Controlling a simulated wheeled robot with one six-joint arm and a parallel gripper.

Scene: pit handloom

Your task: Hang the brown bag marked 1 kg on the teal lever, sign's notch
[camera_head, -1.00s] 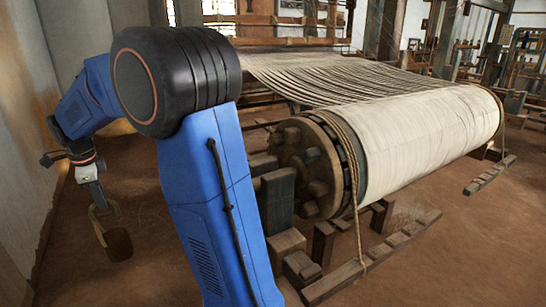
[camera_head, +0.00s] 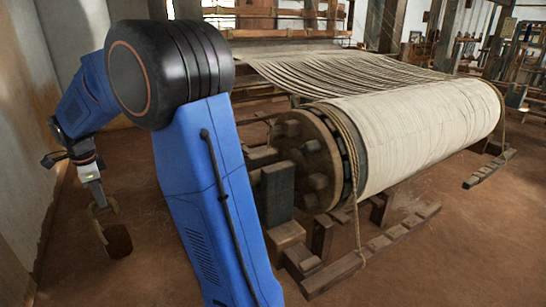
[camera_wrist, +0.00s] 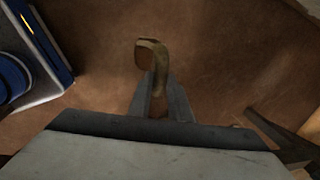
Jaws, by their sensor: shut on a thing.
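My gripper (camera_head: 93,190) is at the left in the head view, pointing down. It is shut on the tan loop of a brown bag (camera_head: 118,241), which hangs below it, clear of other things. No 1 kg mark can be read. In the wrist view the gripper (camera_wrist: 155,95) holds the curved tan loop (camera_wrist: 152,55) between its fingers. The bag's body is largely hidden there. I cannot make out a teal lever or a notched sign for certain in either view.
A loom roller (camera_head: 415,140) wound with pale cloth stands at the right, with dark wooden blocks (camera_head: 277,195) at its near end. Low wooden rails (camera_head: 380,248) lie before it. A plain wall (camera_head: 25,130) is close left of my gripper. Brown floor (camera_head: 460,265) is clear in front.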

